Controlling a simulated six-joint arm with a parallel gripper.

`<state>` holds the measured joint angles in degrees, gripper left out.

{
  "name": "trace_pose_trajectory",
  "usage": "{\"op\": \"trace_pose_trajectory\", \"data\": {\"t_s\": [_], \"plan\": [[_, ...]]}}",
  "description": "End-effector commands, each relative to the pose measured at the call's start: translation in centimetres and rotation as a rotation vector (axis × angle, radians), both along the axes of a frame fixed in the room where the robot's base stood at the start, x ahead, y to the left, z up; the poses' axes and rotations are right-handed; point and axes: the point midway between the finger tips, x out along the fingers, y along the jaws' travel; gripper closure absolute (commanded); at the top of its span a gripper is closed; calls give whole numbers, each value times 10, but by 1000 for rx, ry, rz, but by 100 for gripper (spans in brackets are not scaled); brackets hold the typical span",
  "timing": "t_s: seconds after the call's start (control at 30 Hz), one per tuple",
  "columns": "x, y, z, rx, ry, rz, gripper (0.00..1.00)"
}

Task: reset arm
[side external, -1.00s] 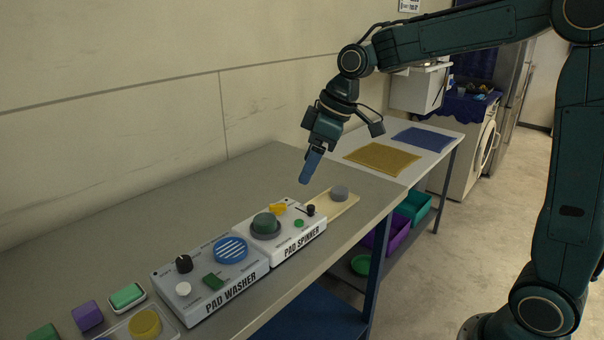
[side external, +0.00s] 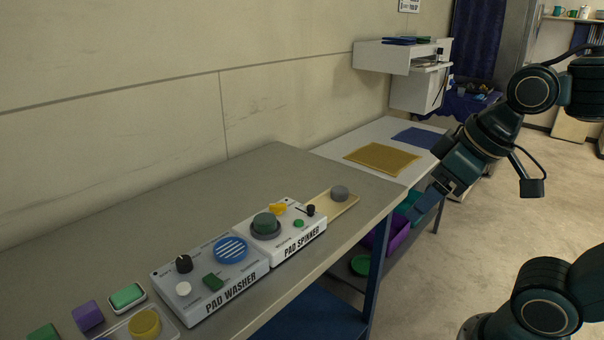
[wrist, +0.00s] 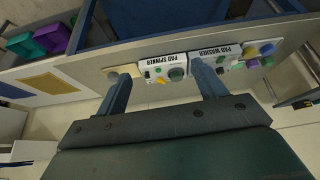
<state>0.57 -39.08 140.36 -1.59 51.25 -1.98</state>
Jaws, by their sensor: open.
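My gripper (side external: 424,206) is off the front edge of the bench, at the right in the side view, tilted down and to the left. In the wrist view its two blue fingers (wrist: 163,82) are spread apart with nothing between them. The pad washer (side external: 210,276) and the pad spinner (side external: 288,232) stand side by side on the grey bench (side external: 270,165). A green pad (side external: 265,222) sits on the spinner. In the wrist view the pad spinner (wrist: 163,69) shows between the fingers, well beyond them.
A yellow mat (side external: 382,158) and a blue mat (side external: 417,138) lie on the white table. A purple bin (side external: 385,238) is on the shelf below, near my gripper. A grey pad (side external: 339,193) is on a wooden board. Open floor (side external: 480,255) lies in front.

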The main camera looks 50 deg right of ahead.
Motion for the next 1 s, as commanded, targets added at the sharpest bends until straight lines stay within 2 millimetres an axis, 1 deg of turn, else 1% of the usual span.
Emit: {"op": "trace_pose_trajectory", "data": {"t_s": [0.03, 0.1, 0.2, 1.0], "plan": [[-6, -1, -2, 4, -6, -15, 30], [-12, -2, -5, 7, -9, -32, 30], [-17, -3, -8, 11, -12, -45, 30], [-17, -3, -8, 11, -12, -48, 30]]}}
